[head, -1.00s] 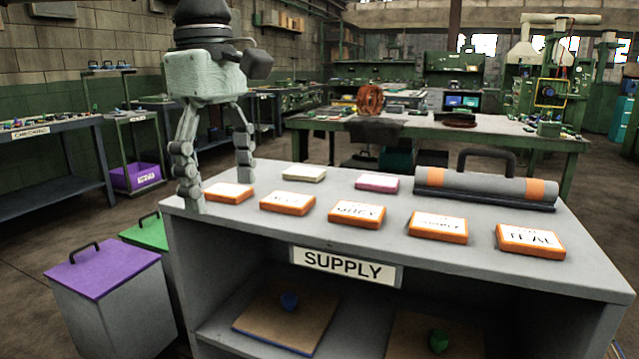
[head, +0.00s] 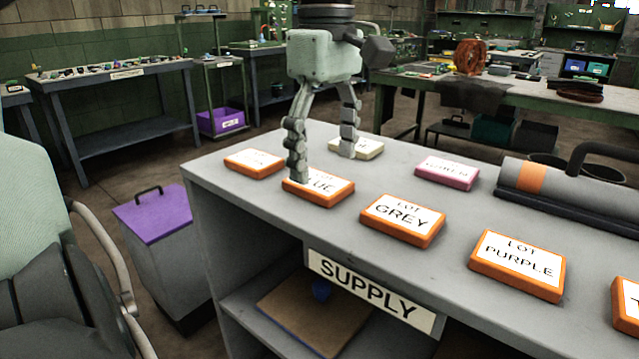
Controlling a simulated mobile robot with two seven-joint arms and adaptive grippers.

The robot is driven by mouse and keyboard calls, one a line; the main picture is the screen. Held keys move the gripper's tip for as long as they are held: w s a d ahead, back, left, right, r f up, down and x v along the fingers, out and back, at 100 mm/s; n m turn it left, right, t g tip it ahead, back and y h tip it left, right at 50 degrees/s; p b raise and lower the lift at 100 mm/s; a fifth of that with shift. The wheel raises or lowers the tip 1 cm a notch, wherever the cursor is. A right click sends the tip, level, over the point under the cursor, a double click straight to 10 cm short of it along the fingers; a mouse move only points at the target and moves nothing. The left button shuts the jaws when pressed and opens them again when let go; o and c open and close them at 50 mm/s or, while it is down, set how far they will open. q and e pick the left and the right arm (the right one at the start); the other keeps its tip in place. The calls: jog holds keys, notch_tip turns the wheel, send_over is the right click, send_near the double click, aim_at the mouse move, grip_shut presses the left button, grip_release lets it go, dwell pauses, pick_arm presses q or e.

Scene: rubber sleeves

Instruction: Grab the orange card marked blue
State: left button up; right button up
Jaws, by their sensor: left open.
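The orange card marked blue (head: 330,192) lies on the supply table, second from the left in the front row of orange cards. Only "UE" of its word shows, because a finger of my left gripper (head: 323,166) hides its left part. My left gripper points down over this card and is open. One finger is at the card's left part and the other is behind it, near a cream card (head: 370,149). I cannot tell whether a finger touches the card. My right gripper is not in view.
Orange cards marked grey (head: 403,219) and purple (head: 518,264) lie to the right, and another (head: 253,162) to the left. A pink card (head: 446,172) lies behind. A purple-lidded bin (head: 153,217) stands left of the table.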

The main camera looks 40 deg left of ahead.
aim_at(318, 186)
pick_arm(q)
jog(key=shift+f, duration=1.45)
jog(key=c, duration=1.2)
jog(key=shift+r, duration=0.1)
jog(key=shift+c, duration=0.2)
